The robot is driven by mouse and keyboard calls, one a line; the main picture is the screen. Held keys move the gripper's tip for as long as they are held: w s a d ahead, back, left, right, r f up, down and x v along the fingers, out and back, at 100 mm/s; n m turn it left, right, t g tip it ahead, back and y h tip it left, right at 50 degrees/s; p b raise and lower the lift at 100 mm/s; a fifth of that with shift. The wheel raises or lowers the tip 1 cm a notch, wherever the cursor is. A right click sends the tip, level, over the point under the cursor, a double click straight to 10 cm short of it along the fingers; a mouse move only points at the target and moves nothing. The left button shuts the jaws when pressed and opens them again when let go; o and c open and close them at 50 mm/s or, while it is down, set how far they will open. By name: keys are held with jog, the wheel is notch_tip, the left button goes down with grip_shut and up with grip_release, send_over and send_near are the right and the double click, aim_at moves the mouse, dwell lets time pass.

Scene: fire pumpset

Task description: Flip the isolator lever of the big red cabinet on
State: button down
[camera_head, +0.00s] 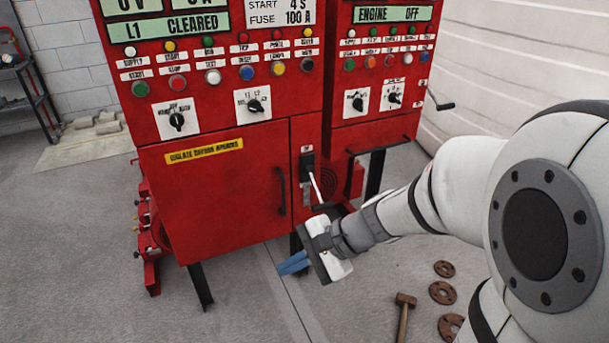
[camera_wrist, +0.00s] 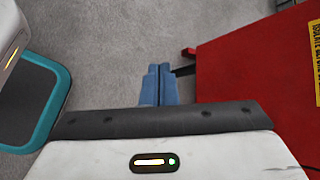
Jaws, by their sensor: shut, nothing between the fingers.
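The big red cabinet (camera_head: 220,180) fills the middle of the head view; part of its red side also shows at the right of the wrist view (camera_wrist: 255,70). Its isolator is a dark block (camera_head: 307,165) on the narrow panel right of the door. A light lever (camera_head: 315,187) slants down and right from it to a dark tip. My gripper (camera_head: 293,264) is below the lever, in front of the cabinet's lower edge, apart from the lever. Its blue fingers lie together and empty, as they also do in the wrist view (camera_wrist: 159,84).
A second red cabinet (camera_head: 378,75) stands to the right behind. A hammer (camera_head: 404,315) and several brown discs (camera_head: 442,292) lie on the floor at lower right. The door has a dark handle (camera_head: 281,190). Floor at lower left is clear.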

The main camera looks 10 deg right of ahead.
aim_at(317, 192)
jog(key=w+d+f+m+t+y+b, duration=0.2)
jog(key=w+d+f+m+t+b, duration=0.2)
jog(key=w+f+m+t+b, duration=0.65)
jog(key=w+d+f+m+t+h, duration=0.3)
jog(key=w+d+f+m+h, duration=0.3)
jog(key=w+d+m, duration=0.3)
jog(key=shift+w+d+f+m+h, duration=0.4)
jog(key=shift+d+f+m, duration=0.5)
jog(key=shift+d+m, duration=0.25)
jog(key=b+x, duration=0.2)
jog(key=x, duration=0.8)
jog(key=r, duration=0.4)
jog(key=shift+s+d+r, duration=0.1)
jog(key=shift+s, duration=0.3)
